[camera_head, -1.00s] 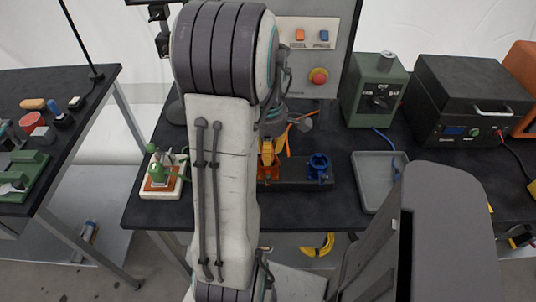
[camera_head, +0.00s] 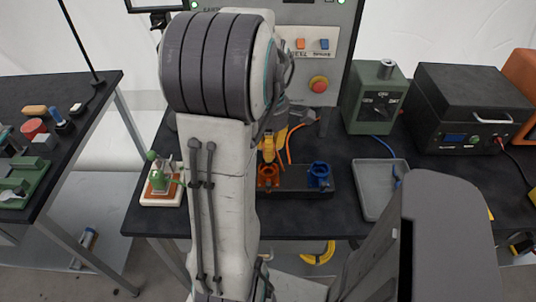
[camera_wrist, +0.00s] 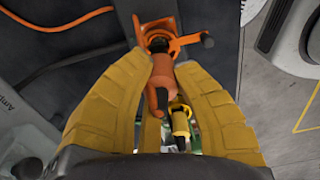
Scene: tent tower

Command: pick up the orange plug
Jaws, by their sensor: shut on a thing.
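The orange plug (camera_wrist: 162,76) is between the yellow fingers of my gripper (camera_wrist: 160,70) in the wrist view, and the fingers are shut on it. In the head view my gripper (camera_head: 271,147) is above the orange socket (camera_head: 267,180), whose ring shows just below the fingers. The plug itself is mostly hidden there by my fingers. The orange socket also shows in the wrist view (camera_wrist: 158,25), beyond the plug. An orange cable (camera_head: 290,146) runs beside my gripper.
A blue socket (camera_head: 319,175) stands right of the orange one on the same dark block. A grey tray (camera_head: 372,190) lies further right, near a green box (camera_head: 374,104) and a black case (camera_head: 470,100). A small green-and-orange device (camera_head: 160,185) stands left.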

